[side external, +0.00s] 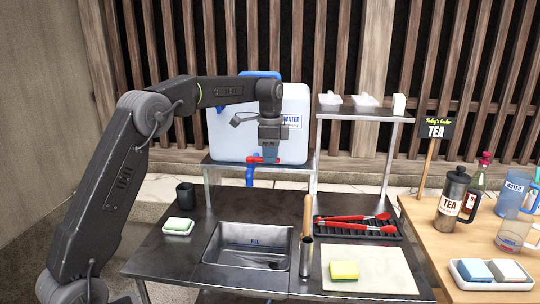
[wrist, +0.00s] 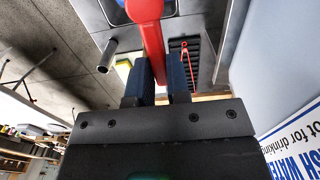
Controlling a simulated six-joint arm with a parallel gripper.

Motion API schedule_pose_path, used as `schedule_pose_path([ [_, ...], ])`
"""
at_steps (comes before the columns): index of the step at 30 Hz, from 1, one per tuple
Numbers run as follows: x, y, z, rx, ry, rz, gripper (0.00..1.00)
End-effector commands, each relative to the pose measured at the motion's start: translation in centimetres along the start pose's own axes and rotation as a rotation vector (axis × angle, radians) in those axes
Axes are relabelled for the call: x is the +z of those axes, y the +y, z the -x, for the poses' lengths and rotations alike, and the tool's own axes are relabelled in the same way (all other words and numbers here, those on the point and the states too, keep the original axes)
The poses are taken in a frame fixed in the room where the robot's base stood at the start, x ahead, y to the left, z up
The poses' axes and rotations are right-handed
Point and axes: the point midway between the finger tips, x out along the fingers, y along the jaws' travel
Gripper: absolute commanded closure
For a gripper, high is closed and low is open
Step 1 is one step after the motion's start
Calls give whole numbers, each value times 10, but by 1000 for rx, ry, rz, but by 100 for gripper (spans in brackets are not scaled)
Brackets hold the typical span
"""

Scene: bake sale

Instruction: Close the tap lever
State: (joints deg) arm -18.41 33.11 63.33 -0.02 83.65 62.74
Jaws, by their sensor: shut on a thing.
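The white water container (side external: 226,130) stands on a raised metal shelf above the sink. Its tap has a blue spout (side external: 250,177) and a red lever (side external: 256,160). My gripper (side external: 270,155) points down at the tap and is shut on the lever. In the wrist view the red lever (wrist: 150,30) runs up from between the two dark fingers (wrist: 163,82).
Below is a metal sink (side external: 248,246) in a dark counter. A wooden-handled tool (side external: 307,215) stands upright right of the sink. Red tongs (side external: 350,217) lie on a black rack. A dark cup (side external: 185,193) and a sponge dish (side external: 178,228) are at left.

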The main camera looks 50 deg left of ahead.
Motion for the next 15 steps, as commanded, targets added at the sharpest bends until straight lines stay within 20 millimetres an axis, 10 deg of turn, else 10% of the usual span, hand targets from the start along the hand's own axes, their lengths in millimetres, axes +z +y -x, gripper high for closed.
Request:
schedule_pose_path([
  [7, 0, 0, 1, -2, 1, 7, 100],
  [8, 0, 0, 1, -2, 1, 7, 81],
  [15, 0, 0, 0, -2, 1, 5, 58],
])
